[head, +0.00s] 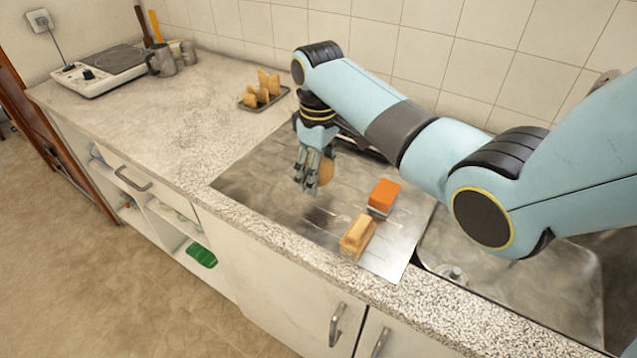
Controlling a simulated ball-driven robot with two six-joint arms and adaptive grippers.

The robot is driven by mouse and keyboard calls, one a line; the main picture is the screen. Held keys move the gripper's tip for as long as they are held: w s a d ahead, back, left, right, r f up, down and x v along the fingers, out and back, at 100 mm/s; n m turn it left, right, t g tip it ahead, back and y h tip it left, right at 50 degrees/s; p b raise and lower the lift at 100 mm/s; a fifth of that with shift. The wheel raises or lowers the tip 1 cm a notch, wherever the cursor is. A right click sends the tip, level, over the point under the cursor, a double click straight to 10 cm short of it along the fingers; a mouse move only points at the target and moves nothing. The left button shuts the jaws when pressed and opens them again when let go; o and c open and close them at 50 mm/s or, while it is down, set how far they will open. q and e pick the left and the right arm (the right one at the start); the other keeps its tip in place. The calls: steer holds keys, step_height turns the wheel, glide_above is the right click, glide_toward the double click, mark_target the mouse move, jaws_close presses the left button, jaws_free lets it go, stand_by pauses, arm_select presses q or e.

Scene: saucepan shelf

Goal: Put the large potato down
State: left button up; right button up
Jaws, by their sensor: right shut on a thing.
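The large potato (326,172) is a tan, rounded thing at the fingers of my right gripper (311,187). The gripper points down and is shut on the potato. The fingers hide part of it. Gripper and potato are over the metal drainboard (262,180), and I cannot tell whether the potato touches it. My left gripper is not in view.
An orange-topped block (383,195) and a tan block (357,236) sit on the drainboard to the right. A tray of tan pieces (263,91) stands behind. A hot plate (100,68) and metal mugs (161,60) are far left. The sink (500,280) is at right.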

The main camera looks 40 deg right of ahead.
mark_target(319, 184)
steer(key=shift+f, duration=1.95)
steer(key=o, duration=1.3)
steer(key=shift+f, duration=0.1)
steer(key=shift+c, duration=0.2)
step_height(319, 184, up, 12)
steer(key=shift+r, duration=0.15)
